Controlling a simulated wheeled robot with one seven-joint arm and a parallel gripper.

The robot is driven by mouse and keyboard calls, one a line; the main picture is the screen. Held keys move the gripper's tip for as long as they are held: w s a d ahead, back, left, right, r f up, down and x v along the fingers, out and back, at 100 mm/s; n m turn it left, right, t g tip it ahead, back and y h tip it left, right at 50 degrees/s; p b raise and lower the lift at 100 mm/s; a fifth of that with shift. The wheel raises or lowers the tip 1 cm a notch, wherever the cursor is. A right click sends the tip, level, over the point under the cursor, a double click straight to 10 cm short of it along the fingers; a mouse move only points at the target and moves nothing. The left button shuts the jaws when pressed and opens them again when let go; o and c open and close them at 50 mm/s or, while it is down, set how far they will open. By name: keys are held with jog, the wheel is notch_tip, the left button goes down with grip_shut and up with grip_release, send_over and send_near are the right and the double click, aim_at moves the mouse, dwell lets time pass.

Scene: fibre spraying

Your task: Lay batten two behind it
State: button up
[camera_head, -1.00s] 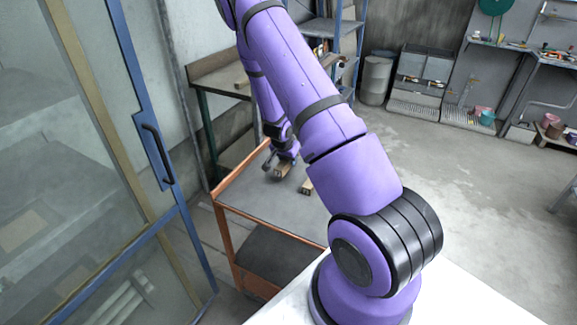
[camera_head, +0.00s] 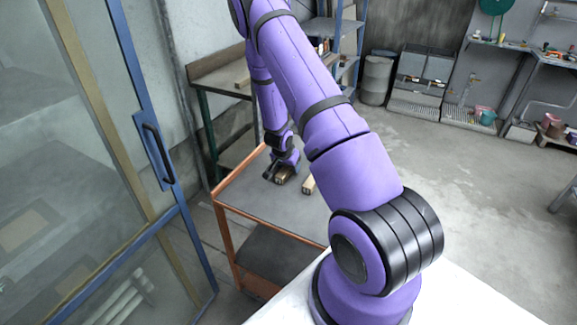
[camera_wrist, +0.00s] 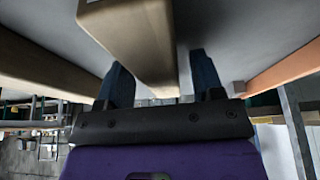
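One wooden batten (camera_head: 285,175) lies on the grey top of the orange-framed cart (camera_head: 245,205), under my gripper (camera_head: 281,170). In the wrist view this batten (camera_wrist: 135,45) runs between the two dark fingers of my gripper (camera_wrist: 160,75). The left finger is partly hidden behind the batten, and a grey gap shows between the batten and the right finger, so the gripper looks open around it. A second batten (camera_head: 308,185) lies on the cart to the right, partly hidden by my arm. A wooden length (camera_wrist: 45,62) also runs along the left of the wrist view.
The cart's orange rail (camera_wrist: 285,72) runs along the right of the wrist view. A workbench (camera_head: 215,78) with a wooden piece (camera_head: 241,79) stands behind the cart. A blue-framed glass door (camera_head: 160,160) is at the left. The cart top's near left part is bare.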

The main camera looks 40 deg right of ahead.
jog(key=shift+r, duration=0.15)
jog(key=s+a+r+n+t+y, duration=0.1)
jog(key=s+a+r+n+y, duration=0.1)
jog(key=a+r, duration=0.75)
jog(key=s+a+r+n+t+y, duration=0.1)
jog(key=s+a+r+n+y, duration=0.3)
jog(key=r, duration=1)
jog(key=s+a+r+n+t, duration=0.1)
jog(key=a+r, duration=0.7)
jog(key=r, duration=0.4)
jog(key=s+a+r+n, duration=0.2)
jog(key=s+r, duration=0.2)
jog(key=s, duration=0.3)
jog(key=s+a+r+n+h, duration=0.1)
jog(key=s+a+r+n, duration=0.1)
jog(key=s+r, duration=0.2)
jog(key=s+a+r+n, duration=0.2)
jog(key=s+r+n, duration=0.1)
jog(key=s, duration=0.8)
jog(key=shift+a+r+t+h, duration=0.2)
jog(key=shift+r+t+h, duration=0.2)
jog(key=shift+r, duration=0.4)
